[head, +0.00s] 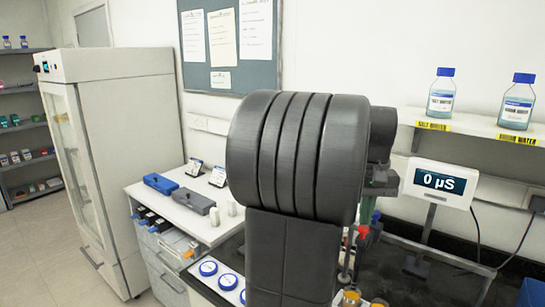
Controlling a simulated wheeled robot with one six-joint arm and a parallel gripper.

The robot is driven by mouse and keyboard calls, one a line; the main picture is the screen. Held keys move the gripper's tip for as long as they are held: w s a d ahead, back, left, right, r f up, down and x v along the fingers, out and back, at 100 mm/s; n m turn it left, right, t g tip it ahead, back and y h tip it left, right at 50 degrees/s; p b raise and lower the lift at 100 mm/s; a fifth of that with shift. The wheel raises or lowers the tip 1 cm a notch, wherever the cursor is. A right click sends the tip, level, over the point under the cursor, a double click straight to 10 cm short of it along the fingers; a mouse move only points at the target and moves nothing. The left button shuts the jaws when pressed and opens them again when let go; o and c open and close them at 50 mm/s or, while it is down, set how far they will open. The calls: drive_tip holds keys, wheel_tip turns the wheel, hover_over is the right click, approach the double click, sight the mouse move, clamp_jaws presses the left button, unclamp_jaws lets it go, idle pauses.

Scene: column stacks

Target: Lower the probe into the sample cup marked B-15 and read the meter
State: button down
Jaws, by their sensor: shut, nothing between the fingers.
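The meter (441,182) stands on a post at the right and its dark screen reads 0 µS. Several round blue-and-white tops, perhaps sample cups (228,281), show at the lower middle beside my arm. No B-15 mark can be read on them. I cannot make out the probe. My own large dark arm links fill the middle of the view and hide much of the bench behind them. My gripper is not in view.
Slim parts with red and blue tops (362,232) stand just right of my arm. A white side bench (178,205) holds cases. A tall cabinet (115,150) stands left.

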sight(363, 230)
drive_tip(key=shift+f+b, duration=1.55)
drive_tip(key=shift+f, duration=1.4)
wheel_tip(363, 230, up, 7)
drive_tip(key=p, duration=0.7)
drive_tip(key=shift+r, duration=0.15)
drive_tip(key=shift+f, duration=0.2)
wheel_tip(363, 230, down, 7)
drive_tip(key=b, duration=0.7)
drive_tip(key=shift+r, duration=0.4)
drive_tip(key=shift+r+p, duration=0.2)
drive_tip(key=shift+p, duration=0.35)
